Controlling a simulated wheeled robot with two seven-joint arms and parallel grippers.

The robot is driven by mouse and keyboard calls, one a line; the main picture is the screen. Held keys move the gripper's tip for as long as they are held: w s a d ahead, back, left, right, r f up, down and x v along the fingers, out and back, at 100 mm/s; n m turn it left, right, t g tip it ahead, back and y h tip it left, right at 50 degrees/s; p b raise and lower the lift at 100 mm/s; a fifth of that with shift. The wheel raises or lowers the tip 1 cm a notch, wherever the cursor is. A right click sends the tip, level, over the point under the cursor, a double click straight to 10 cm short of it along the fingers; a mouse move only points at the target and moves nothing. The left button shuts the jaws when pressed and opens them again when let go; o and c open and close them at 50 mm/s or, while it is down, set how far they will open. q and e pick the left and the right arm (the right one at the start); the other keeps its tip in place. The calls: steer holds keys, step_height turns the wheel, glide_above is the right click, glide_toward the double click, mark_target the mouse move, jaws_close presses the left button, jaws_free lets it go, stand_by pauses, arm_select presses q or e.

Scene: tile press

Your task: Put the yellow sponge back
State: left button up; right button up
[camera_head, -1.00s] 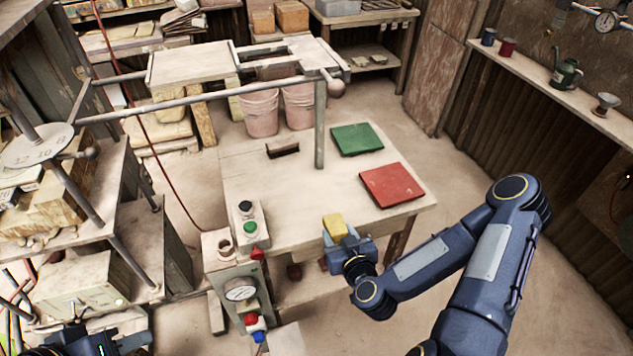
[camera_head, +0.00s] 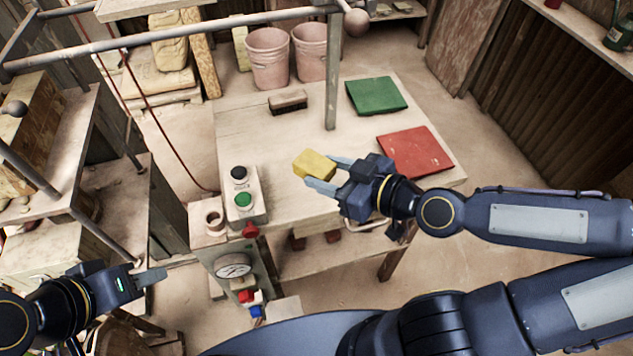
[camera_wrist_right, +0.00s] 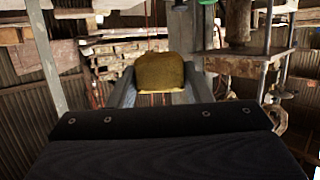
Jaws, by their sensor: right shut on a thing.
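The yellow sponge (camera_head: 314,165) is a small block between the fingers of my right gripper (camera_head: 328,173), above the front part of the wooden table (camera_head: 262,135). My right gripper is shut on it. In the right wrist view the sponge (camera_wrist_right: 160,72) sits between the two fingertips, with shelving behind it. My left gripper (camera_head: 150,278) is at the lower left, away from the table, with only part of its fingers showing; I cannot tell its opening.
A red tile (camera_head: 415,152) and a green tile (camera_head: 376,96) lie on the table's right side. A brush (camera_head: 288,102) lies near the back. A button box (camera_head: 242,195) stands at the front left corner. A metal post (camera_head: 331,80) rises behind the sponge. Two pink buckets (camera_head: 268,58) stand behind.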

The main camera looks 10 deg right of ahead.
steer(key=shift+n+g+y, duration=0.6)
steer(key=w+f, duration=0.3)
steer(key=w+d+f+b, duration=0.1)
steer(key=w+f, duration=0.2)
steer(key=f, duration=0.1)
steer(key=w+d+f+b, duration=0.1)
steer(key=w+f, duration=0.2)
steer(key=shift+d+f, duration=0.2)
steer(key=shift+d, duration=0.05)
steer(key=shift+w+d+f, duration=0.15)
steer(key=shift+w+f, duration=0.25)
steer(key=f, duration=0.3)
steer(key=shift+w+f, duration=0.15)
steer(key=shift+w, duration=0.1)
steer(key=shift+f, duration=0.2)
arm_select(q)
step_height(320, 180, down, 3)
steer(key=shift+r, duration=0.1)
